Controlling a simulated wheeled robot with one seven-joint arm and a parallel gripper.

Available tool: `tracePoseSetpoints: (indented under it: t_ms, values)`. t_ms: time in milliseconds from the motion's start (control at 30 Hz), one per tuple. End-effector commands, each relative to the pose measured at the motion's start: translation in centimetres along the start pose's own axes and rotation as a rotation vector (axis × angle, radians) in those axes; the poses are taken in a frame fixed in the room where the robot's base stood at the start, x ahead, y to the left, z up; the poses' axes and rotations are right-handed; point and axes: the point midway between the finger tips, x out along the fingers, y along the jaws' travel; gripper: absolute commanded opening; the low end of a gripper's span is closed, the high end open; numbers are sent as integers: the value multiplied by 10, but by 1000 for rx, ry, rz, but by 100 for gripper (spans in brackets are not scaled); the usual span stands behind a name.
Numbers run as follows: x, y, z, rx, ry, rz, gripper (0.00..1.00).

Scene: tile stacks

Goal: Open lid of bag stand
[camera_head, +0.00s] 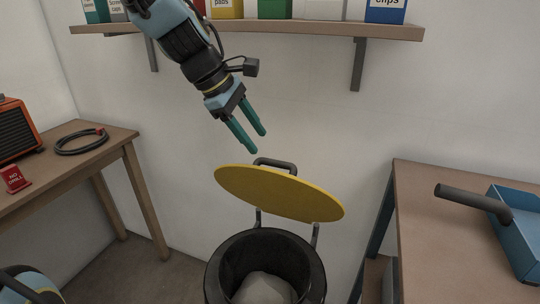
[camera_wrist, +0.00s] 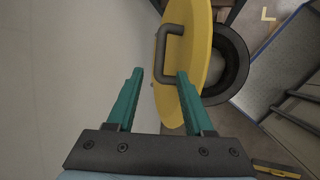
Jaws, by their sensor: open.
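The bag stand's yellow round lid (camera_head: 280,193) is raised and tilted above the black bin (camera_head: 225,272), held by two short hinge arms. A dark handle (camera_head: 276,164) sticks up at the lid's far edge. A grey bag or lump (camera_head: 265,288) shows inside the open bin. My gripper (camera_head: 260,143) is open and empty, above the handle and apart from it. In the wrist view, the handle (camera_wrist: 168,42) lies beyond my green fingertips (camera_wrist: 159,74), and the yellow lid (camera_wrist: 197,60) passes behind the right finger.
A wooden shelf (camera_head: 300,31) with several boxes hangs above. A table (camera_head: 115,135) with a coiled hose (camera_head: 80,142) stands left. A workbench (camera_head: 430,225) with a blue tray (camera_head: 520,255) stands right. The wall behind the lid is close.

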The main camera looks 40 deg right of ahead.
Motion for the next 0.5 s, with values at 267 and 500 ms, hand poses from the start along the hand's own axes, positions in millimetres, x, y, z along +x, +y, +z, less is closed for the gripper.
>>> tracePoseSetpoints:
  t_ms: [267,500]
  values:
    - [49,0,1,2,-3,-2,52]
    - [67,0,0,2,0,0,52]
